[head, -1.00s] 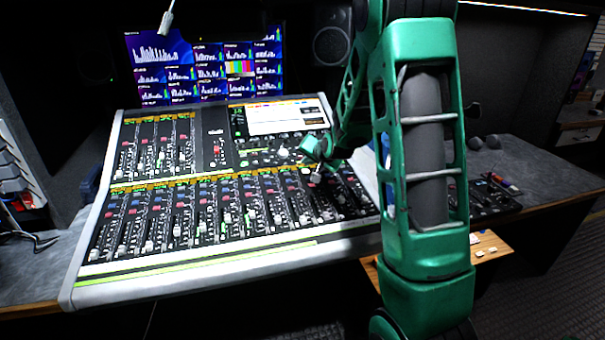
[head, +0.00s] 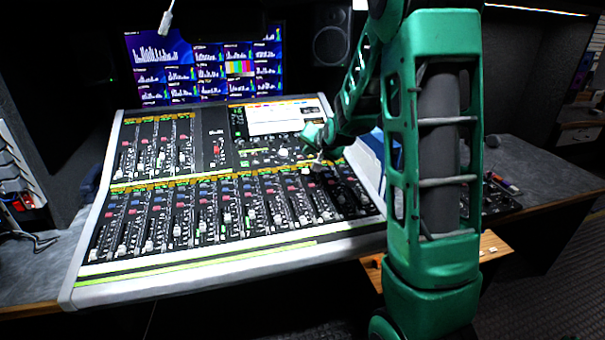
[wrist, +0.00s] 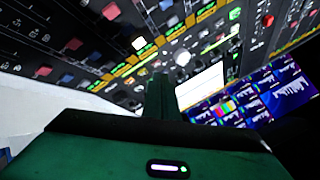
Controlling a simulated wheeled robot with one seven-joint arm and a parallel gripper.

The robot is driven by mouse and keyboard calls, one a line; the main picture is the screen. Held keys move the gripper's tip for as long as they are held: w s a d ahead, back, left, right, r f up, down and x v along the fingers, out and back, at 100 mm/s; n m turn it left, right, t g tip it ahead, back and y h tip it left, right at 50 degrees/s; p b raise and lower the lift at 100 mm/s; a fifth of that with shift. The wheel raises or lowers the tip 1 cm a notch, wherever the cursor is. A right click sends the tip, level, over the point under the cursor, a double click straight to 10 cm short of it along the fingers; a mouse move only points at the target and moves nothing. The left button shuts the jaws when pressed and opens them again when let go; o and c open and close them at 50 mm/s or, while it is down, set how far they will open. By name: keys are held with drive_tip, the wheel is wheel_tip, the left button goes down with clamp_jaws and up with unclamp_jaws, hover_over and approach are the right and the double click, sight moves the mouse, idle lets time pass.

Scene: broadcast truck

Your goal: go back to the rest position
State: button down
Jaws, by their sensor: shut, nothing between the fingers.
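My green arm rises at the right of the head view and reaches over the mixing console (head: 200,262). My gripper (head: 317,163) is small in this view, over the right part of the console, near the faders and below the console's lit screen (head: 274,118). In the wrist view my gripper (wrist: 160,95) points at the console's knobs and buttons. Its fingers are together with nothing between them. I cannot tell whether the fingertips touch the panel.
Wall monitors (head: 205,65) stand behind the console, with a speaker (head: 330,45) to their right. A microphone (head: 166,20) hangs above. A grey desk top (head: 535,170) runs to the right, with a small black device (head: 498,198) on it. A wooden shelf (head: 490,247) sits lower.

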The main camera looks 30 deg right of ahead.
idle(0.3)
drive_tip(key=s+a+n+g, duration=0.1)
drive_tip(key=s+a+g, duration=0.1)
drive_tip(key=s, duration=1.3)
drive_tip(key=s+a+r+n+g+y, duration=0.1)
drive_tip(key=s+g, duration=0.4)
drive_tip(key=s, duration=1)
drive_tip(key=s+a+n+g+y, duration=0.1)
drive_tip(key=s+a, duration=0.4)
drive_tip(key=s, duration=1)
drive_tip(key=n+g, duration=0.1)
drive_tip(key=g, duration=0.1)
drive_tip(key=shift+r+n+g, duration=0.3)
drive_tip(key=shift+r, duration=0.05)
drive_tip(key=shift+a, duration=0.1)
drive_tip(key=shift+w+f, duration=0.25)
drive_tip(key=shift+w, duration=0.4)
